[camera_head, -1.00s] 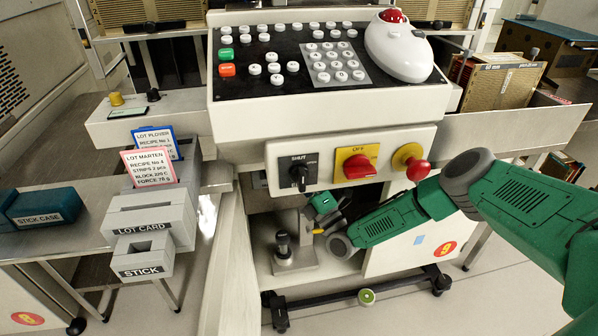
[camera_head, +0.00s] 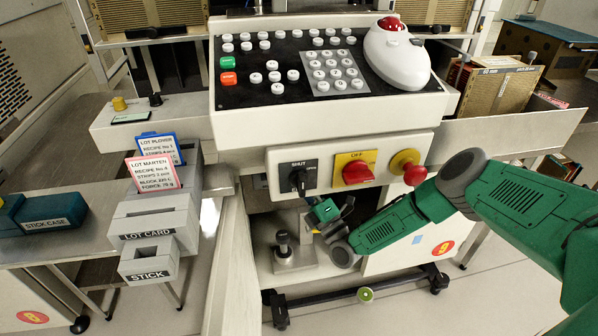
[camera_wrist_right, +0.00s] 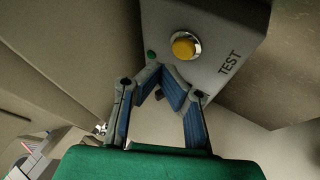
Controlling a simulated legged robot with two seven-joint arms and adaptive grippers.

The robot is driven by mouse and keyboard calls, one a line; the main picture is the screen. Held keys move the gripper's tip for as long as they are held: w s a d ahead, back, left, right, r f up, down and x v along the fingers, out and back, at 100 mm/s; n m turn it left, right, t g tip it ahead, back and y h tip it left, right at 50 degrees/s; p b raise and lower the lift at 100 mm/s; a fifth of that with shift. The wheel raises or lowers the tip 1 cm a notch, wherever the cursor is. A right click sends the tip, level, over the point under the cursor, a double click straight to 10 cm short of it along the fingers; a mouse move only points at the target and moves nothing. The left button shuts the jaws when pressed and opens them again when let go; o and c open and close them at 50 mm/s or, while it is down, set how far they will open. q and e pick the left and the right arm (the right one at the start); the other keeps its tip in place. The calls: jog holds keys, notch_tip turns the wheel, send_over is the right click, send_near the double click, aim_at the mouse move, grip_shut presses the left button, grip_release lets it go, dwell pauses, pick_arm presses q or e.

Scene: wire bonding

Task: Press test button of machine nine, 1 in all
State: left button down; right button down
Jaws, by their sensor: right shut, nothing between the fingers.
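In the right wrist view, a yellow round test button (camera_wrist_right: 184,46) in a silver ring sits on a grey box (camera_wrist_right: 215,50) marked TEST. My right gripper (camera_wrist_right: 167,77) is shut and empty, its blue-lined fingers meeting at the tips. The fingertips are just below the button in that picture; a gap or contact with the box cannot be told. In the head view my right gripper (camera_head: 346,206) is under the front panel of the machine (camera_head: 280,160), and the test button cannot be made out there. My left gripper is out of view.
A small green dot (camera_wrist_right: 151,54) is on the box beside the button. Above my gripper, the front panel carries a black SHUT switch (camera_head: 299,180), a red OFF switch (camera_head: 357,172) and a red knob (camera_head: 414,174). A metal post (camera_head: 283,246) stands left of the gripper.

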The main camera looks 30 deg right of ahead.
jog(key=s+p, duration=0.1)
jog(key=s, duration=0.1)
jog(key=s+a+p, duration=0.1)
jog(key=s, duration=0.1)
jog(key=shift+s+a+p, duration=0.1)
jog(key=shift+s+p, duration=0.05)
jog(key=shift+p, duration=0.25)
dwell(0.5)
